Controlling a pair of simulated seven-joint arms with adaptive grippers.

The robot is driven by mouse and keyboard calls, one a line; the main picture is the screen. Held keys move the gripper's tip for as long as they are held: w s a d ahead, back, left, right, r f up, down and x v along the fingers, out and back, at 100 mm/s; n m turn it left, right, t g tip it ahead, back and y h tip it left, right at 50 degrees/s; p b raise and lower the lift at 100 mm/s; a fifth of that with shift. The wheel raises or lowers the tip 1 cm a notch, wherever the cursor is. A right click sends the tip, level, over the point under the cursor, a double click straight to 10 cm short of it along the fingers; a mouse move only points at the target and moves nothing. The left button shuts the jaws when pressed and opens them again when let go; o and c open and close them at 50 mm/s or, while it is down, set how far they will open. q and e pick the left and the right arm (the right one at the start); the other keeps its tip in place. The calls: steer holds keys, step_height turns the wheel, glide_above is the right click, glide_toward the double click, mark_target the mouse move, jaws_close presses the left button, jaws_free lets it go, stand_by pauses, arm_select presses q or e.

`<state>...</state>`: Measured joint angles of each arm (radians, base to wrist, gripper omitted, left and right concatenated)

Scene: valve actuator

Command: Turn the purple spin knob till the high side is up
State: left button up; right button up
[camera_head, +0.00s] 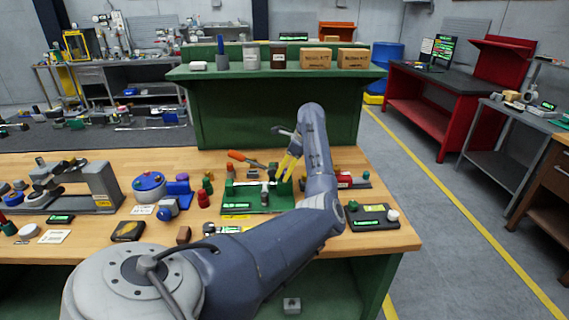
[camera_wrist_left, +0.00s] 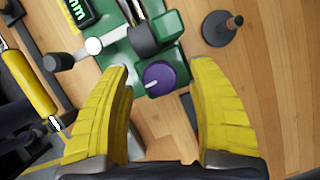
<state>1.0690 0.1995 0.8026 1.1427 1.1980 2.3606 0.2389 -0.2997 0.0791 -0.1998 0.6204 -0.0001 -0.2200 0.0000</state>
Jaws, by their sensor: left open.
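The purple spin knob (camera_wrist_left: 160,77) shows in the left wrist view as a round cap with a pale line pointing toward the lower left. I cannot make out the knob in the head view. My left gripper (camera_wrist_left: 161,68) is open, with one yellow finger on each side of the knob and visible gaps to it. The left gripper (camera_head: 287,166) also shows in the head view, over the right part of the fixture. My right gripper is not in view.
A dark round peg stand (camera_wrist_left: 219,28) is near the right finger in the wrist view. A screwdriver with an orange handle (camera_head: 241,157) lies behind the fixture. A dark box with a display (camera_head: 372,217) stands at the right. Red and blue parts crowd the left bench.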

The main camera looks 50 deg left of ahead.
arm_select(q)
steer(key=shift+s+a+f, duration=0.1)
steer(key=shift+f, duration=0.3)
jaws_close()
stand_by(0.4)
